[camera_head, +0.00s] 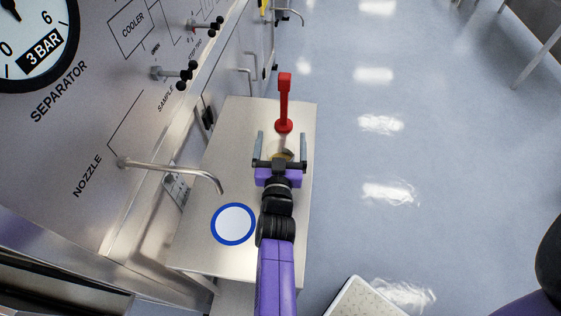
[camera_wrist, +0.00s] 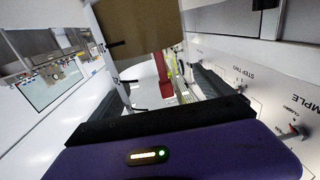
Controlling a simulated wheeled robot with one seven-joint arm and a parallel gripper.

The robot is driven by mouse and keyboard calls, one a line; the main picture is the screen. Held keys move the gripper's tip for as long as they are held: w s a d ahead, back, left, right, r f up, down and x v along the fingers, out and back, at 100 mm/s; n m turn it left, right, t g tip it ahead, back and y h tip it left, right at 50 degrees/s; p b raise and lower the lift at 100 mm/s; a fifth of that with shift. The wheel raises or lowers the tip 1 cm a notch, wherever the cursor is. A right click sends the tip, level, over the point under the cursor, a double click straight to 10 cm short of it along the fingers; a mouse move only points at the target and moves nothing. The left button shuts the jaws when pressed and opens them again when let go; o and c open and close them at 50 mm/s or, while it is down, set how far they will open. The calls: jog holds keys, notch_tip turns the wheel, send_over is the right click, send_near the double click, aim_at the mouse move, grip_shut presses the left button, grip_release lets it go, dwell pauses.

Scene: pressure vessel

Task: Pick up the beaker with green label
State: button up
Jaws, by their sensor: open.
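My gripper (camera_head: 282,135) is open above the far part of the metal table, with its two grey fingers spread apart. A small brown-and-yellow object (camera_head: 285,153) shows between the fingers, mostly hidden by my wrist. In the wrist view a brown, rounded object (camera_wrist: 140,25) fills the upper middle, close to the camera, with a pale or clear part below it. I cannot tell for sure that this is the beaker, and no green label can be made out in either view.
A red upright object (camera_head: 284,103) stands on the metal table (camera_head: 230,150) just beyond my fingertips. A blue-rimmed white disc (camera_head: 233,224) lies at the near left. A bent nozzle pipe (camera_head: 180,170) reaches over the table from the separator panel (camera_head: 90,130). Open floor (camera_head: 430,150) is at right.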

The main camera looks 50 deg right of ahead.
jog(key=c, duration=1.9)
jog(key=shift+r, duration=0.1)
jog(key=shift+c, duration=0.2)
